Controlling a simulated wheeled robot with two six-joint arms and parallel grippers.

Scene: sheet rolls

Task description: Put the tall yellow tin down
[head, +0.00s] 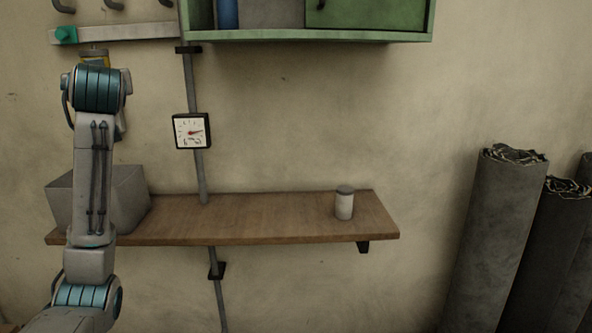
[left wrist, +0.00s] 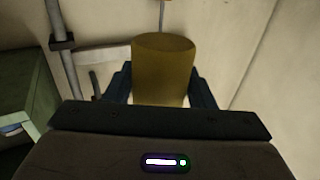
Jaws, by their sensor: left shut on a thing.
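The tall yellow tin (left wrist: 163,70) is between the two dark fingers of my left gripper (left wrist: 162,88) in the left wrist view. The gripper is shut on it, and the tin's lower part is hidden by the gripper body. In the head view a small part of the yellow tin (head: 95,57) shows above my raised left arm, high in front of the wall and well above the wooden shelf (head: 250,215). My arm hides most of the gripper there. My right gripper is in neither view.
A green cabinet (head: 380,37) hangs above, a gauge (head: 191,131) is on the wall pipe, and dark rolls (head: 500,240) stand right.

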